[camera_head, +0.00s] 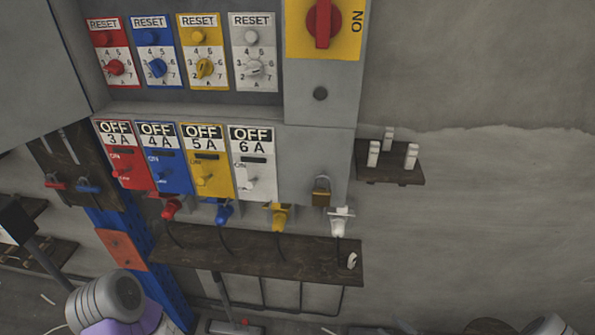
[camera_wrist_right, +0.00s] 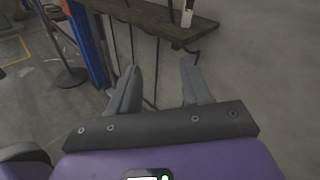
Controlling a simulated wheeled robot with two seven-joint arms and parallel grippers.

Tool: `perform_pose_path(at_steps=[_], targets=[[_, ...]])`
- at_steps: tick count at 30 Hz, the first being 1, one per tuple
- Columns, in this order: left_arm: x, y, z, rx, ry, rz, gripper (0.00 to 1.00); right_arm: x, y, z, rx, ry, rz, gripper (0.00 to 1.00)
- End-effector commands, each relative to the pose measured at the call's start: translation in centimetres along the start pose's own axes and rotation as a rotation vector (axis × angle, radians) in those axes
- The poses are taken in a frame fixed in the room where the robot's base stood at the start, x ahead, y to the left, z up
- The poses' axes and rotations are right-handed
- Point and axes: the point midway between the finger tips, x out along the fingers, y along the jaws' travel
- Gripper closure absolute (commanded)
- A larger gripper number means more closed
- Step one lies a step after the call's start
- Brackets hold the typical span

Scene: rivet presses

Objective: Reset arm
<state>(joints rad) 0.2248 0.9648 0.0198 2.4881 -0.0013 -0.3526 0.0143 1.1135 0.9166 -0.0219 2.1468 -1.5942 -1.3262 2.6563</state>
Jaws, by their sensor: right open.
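In the head view a grey electrical cabinet (camera_head: 320,150) hangs on the wall. Its upper row has red, blue, yellow and white RESET panels, each with a button and dial. Below are red (camera_head: 125,172), blue (camera_head: 166,174), yellow (camera_head: 207,177) and white (camera_head: 254,180) switch panels, labelled OFF with 3A to 6A. Coloured plugs hang under them, the white plug (camera_head: 340,222) rightmost. My right gripper (camera_wrist_right: 160,72) is open and empty in the right wrist view, its two grey fingers apart below a dark shelf. My left gripper cannot be made out.
A yellow panel with a red rotary switch (camera_head: 322,22) is at the upper right. A padlock (camera_head: 321,190) hangs below. A dark wooden shelf (camera_head: 270,255) runs under the plugs; a small shelf (camera_head: 392,177) holds white pieces. The wall at right is clear.

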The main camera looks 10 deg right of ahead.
Motion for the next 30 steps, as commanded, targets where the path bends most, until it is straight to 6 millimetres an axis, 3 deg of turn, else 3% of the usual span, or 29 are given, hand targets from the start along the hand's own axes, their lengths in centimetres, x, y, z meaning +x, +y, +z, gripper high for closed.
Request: perform_pose_path(at_steps=[8, 12, 18, 23, 30], targets=[[0.0, 0.0, 0.1, 0.0, -0.003, 0.0, 0.57, 4.5, 1.6, -1.7, -0.32, 0.166, 0.037, 0.52], [0.0, 0.0, 0.1, 0.0, -0.003, 0.0, 0.57, 7.2, 3.9, -2.9, -0.567, 0.289, 0.135, 0.52], [0.0, 0.0, 0.1, 0.0, -0.003, 0.0, 0.57, 9.3, 8.6, -4.3, -0.914, 0.421, 0.388, 0.52], [0.0, 0.0, 0.1, 0.0, -0.003, 0.0, 0.57, 9.3, 13.2, -4.8, -1.167, 0.445, 0.665, 0.52], [0.0, 0.0, 0.1, 0.0, -0.003, 0.0, 0.57, 6.9, 20.5, -4.3, -1.467, 0.312, 1.132, 0.52]])
